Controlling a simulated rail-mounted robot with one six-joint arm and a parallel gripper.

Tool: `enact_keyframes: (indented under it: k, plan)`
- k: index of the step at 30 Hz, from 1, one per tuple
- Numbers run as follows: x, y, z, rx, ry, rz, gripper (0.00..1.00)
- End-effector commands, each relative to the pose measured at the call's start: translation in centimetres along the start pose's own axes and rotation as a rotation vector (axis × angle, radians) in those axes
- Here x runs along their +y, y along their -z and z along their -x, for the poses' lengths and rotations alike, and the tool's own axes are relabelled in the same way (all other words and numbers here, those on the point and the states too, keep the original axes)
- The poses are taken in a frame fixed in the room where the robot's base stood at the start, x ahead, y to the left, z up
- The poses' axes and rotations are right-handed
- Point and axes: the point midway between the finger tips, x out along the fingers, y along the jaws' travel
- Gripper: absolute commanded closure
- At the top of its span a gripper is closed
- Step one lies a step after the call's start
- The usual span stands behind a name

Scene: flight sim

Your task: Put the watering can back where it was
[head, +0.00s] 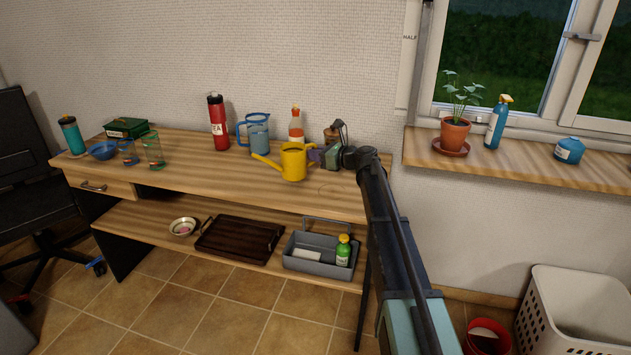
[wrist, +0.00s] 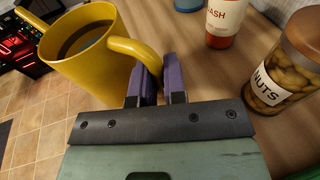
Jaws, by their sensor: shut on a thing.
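The yellow watering can (head: 293,162) is upright at the right end of the wooden desk (head: 220,177), its spout pointing left. My gripper (head: 316,155) is at its right side. In the wrist view, my gripper's purple fingers (wrist: 160,86) are shut on the handle of the watering can (wrist: 95,58). The can's open top shows a dark inside. Whether its base touches the desk top is hard to tell.
Behind the can stand a bottle with an orange cap (head: 296,126), a blue pitcher (head: 258,133) and a red bottle (head: 218,122). A nut jar (wrist: 285,75) is close at right. The windowsill (head: 510,168) holds a potted plant (head: 455,133), a spray bottle (head: 497,122) and a blue container (head: 569,150).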

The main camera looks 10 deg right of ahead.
Motion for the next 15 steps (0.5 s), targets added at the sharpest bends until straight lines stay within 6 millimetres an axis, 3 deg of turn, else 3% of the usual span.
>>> enact_keyframes:
  k: [2, 9, 15]
  plan:
    - [0.0, 0.0, 0.0, -0.001, 0.000, -0.001, 1.00]
    - [0.0, 4.4, -0.7, -0.001, 0.000, -0.001, 1.00]
    - [0.0, 3.9, -0.6, -0.001, 0.000, -0.001, 1.00]
